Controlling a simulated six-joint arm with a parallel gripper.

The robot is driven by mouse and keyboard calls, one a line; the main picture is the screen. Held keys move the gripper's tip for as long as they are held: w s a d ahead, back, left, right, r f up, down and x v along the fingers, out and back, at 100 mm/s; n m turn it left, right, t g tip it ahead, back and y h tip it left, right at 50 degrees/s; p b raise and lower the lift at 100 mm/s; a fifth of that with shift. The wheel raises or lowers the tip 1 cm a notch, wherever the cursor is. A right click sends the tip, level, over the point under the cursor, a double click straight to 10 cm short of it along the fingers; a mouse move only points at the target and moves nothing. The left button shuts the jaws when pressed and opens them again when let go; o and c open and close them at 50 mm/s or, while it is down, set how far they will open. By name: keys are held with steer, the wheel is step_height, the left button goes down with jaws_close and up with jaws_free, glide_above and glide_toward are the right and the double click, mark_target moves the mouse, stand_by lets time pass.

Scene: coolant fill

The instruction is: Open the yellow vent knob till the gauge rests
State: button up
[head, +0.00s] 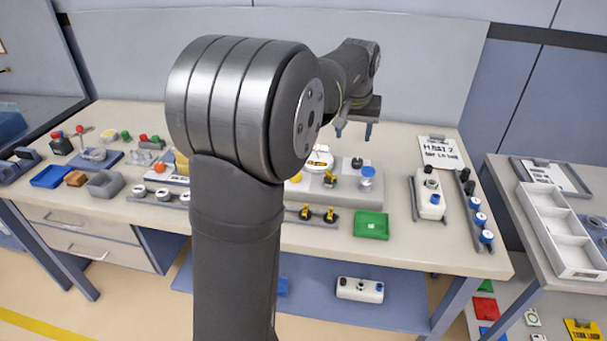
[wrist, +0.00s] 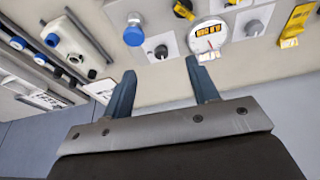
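The white round gauge (head: 319,157) stands on a grey block, partly behind my arm. In the wrist view the gauge (wrist: 208,36) shows an orange display and a dial, too small to read surely. A yellow-and-black knob (head: 330,178) sits in front of the gauge; it also shows at the wrist view's top edge (wrist: 183,9). Another yellow piece (wrist: 297,20) lies at the right in the wrist view. I cannot tell which is the vent knob. My gripper (head: 354,132) is open and empty, above and behind the block. Its fingers (wrist: 160,68) are spread, touching nothing.
A blue cap (head: 367,172) and a black knob (head: 357,162) are near the gauge. Two yellow-and-black valves (head: 318,214) and a green tray (head: 371,226) are in front. My arm hides the table's middle.

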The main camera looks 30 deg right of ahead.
steer(key=w+a+f+m+h, duration=0.1)
steer(key=w+a, duration=0.8)
steer(key=a, duration=0.6)
steer(key=x, duration=1.2)
steer(key=w+x, duration=0.1)
steer(key=x, duration=0.4)
steer(key=shift+d+f, duration=0.2)
steer(key=shift+d, duration=0.15)
steer(key=shift+c, duration=0.3)
steer(key=shift+t, duration=0.3)
steer(key=c, duration=0.9)
